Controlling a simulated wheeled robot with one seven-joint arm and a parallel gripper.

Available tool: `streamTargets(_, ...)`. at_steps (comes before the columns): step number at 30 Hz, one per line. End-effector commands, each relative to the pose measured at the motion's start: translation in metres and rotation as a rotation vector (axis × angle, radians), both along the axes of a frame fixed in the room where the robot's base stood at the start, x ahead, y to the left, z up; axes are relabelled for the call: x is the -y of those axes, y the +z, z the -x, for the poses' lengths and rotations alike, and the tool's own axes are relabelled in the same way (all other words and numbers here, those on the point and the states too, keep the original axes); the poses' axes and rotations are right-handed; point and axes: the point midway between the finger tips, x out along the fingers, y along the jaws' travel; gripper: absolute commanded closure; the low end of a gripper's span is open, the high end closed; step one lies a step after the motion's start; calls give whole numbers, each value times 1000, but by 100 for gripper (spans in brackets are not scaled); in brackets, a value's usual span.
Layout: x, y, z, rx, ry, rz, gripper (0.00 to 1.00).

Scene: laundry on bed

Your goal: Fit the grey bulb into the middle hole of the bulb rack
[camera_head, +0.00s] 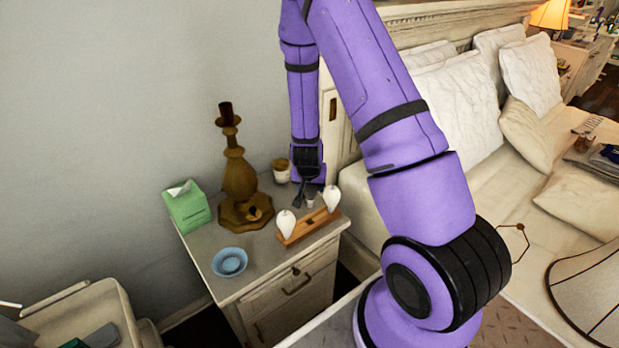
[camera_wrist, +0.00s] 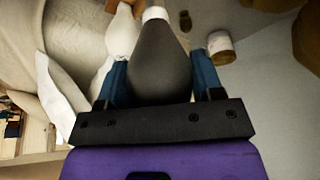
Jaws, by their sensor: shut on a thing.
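The wooden bulb rack (camera_head: 309,227) lies on the nightstand. A white bulb stands at each end of it, the left one (camera_head: 285,223) and the right one (camera_head: 331,198). My gripper (camera_head: 309,192) is at the rack's far side, between the two white bulbs in the picture. It is shut on the grey bulb (camera_wrist: 160,65), which sits between the blue fingers with its pale tip away from the palm. The grey bulb shows only small in the head view (camera_head: 311,200). The middle hole is not clearly visible, and I cannot tell whether the bulb touches the rack.
On the nightstand (camera_head: 250,278) stand a brown lamp base (camera_head: 240,180), a green tissue box (camera_head: 187,208), a blue bowl (camera_head: 229,262) and a small cup (camera_head: 281,170), also in the wrist view (camera_wrist: 221,48). The bed (camera_head: 500,200) is on the right.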

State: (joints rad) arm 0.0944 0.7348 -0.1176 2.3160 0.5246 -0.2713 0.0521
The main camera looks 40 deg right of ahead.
Motion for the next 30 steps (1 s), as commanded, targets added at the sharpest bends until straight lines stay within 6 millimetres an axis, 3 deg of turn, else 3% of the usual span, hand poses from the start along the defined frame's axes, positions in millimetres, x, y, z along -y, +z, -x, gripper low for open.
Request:
streamTargets(13,0,-5,0,1,0,1,63)
streamTargets(30,-1,-51,1,-1,2,0,63)
